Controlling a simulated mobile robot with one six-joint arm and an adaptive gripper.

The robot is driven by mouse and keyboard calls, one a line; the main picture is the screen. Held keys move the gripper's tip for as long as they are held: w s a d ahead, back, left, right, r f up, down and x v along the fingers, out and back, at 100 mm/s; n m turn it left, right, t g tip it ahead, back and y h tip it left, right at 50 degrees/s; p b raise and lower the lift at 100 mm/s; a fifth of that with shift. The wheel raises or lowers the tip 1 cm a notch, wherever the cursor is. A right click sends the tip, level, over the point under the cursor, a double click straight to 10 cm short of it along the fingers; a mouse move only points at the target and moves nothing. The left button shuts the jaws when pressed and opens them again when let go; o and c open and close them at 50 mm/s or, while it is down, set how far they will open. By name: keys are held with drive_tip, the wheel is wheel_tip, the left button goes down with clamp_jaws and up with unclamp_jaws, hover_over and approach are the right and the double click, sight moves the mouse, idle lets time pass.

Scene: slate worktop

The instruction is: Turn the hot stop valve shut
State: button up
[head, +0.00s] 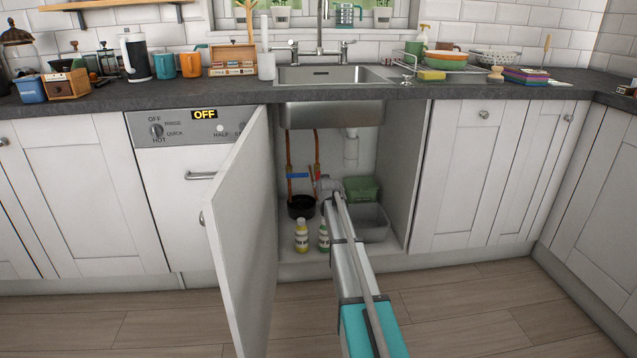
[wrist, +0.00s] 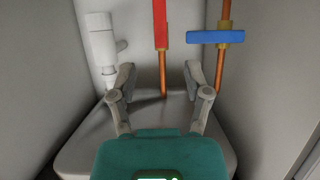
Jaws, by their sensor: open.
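The hot stop valve's red lever (wrist: 160,25) lies lengthwise along its copper pipe in the wrist view. In the head view the red lever (head: 318,173) shows inside the open sink cabinet. My gripper (wrist: 160,70) is open and empty, its two fingers apart on either side of the copper pipe (wrist: 163,75) in the picture. The red lever shows beyond the fingertips, and I see no contact. In the head view my gripper (head: 327,184) is close to the red lever, partly hidden by my arm. A blue lever (wrist: 216,37) sits crosswise on the neighbouring copper pipe.
The open cabinet door (head: 242,235) stands left of my arm. Two bottles (head: 302,236) (head: 324,237), a dark pot (head: 301,207), a green tub (head: 361,189) and a grey bin (head: 372,223) stand on the cabinet floor. A white drain pipe (wrist: 101,45) is near the fingers.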

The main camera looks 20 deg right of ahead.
sight(318, 179)
drive_tip(key=b+x, duration=0.5)
drive_tip(key=x, duration=0.8)
drive_tip(key=shift+w+f, duration=0.1)
drive_tip(key=shift+w, duration=0.1)
clamp_jaws()
